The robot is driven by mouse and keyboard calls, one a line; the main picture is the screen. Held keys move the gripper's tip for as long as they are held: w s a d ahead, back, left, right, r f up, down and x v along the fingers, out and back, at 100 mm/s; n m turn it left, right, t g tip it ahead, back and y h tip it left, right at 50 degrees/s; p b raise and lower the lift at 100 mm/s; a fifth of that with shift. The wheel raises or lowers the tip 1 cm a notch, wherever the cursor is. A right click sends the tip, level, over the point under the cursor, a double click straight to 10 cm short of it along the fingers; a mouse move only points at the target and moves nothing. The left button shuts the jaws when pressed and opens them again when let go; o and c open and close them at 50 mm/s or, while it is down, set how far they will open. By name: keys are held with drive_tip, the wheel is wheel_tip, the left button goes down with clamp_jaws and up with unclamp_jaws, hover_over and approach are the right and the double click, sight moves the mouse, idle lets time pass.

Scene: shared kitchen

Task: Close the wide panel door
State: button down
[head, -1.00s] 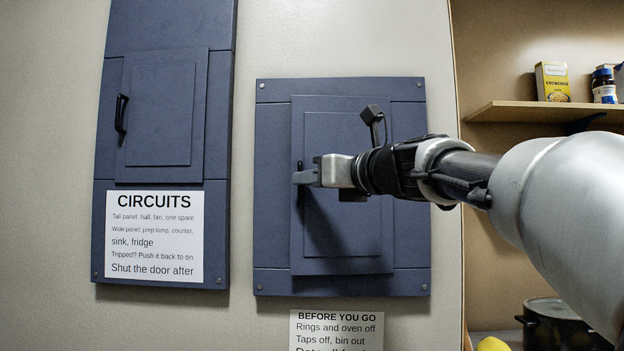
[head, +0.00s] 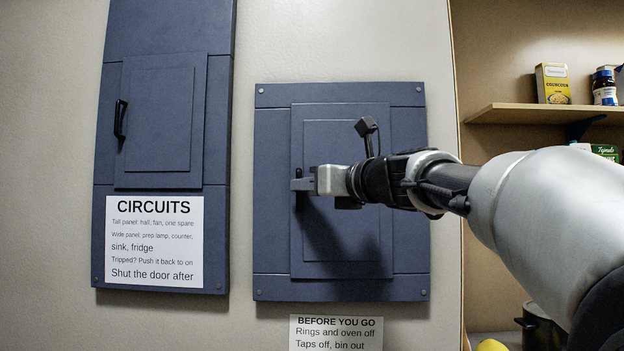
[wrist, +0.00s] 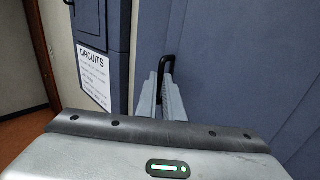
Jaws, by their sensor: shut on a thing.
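The wide panel (head: 271,230) is a blue-grey box on the wall, in the middle of the head view. Its door (head: 340,270) lies flat or nearly flat in the frame; I cannot tell whether it is fully flush. My gripper (head: 303,184) is at the door's left edge, reaching in from the right. In the wrist view my gripper (wrist: 161,95) is shut on the black door handle (wrist: 167,66), whose upper end shows between the fingers. In the head view the gripper hides most of the handle.
A tall panel (head: 165,60) with a shut door and black handle (head: 121,118) hangs to the left, bearing a CIRCUITS sign (head: 154,240). Another notice (head: 336,333) is below the wide panel. A shelf (head: 500,113) with groceries and a dark pot (head: 541,325) stand at right.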

drive_tip(key=shift+a, duration=0.1)
drive_tip(key=c, duration=1.9)
unclamp_jaws()
drive_tip(key=shift+a, duration=0.1)
drive_tip(key=v, duration=1.7)
drive_tip(key=shift+d, duration=0.3)
drive_tip(key=shift+s, duration=0.1)
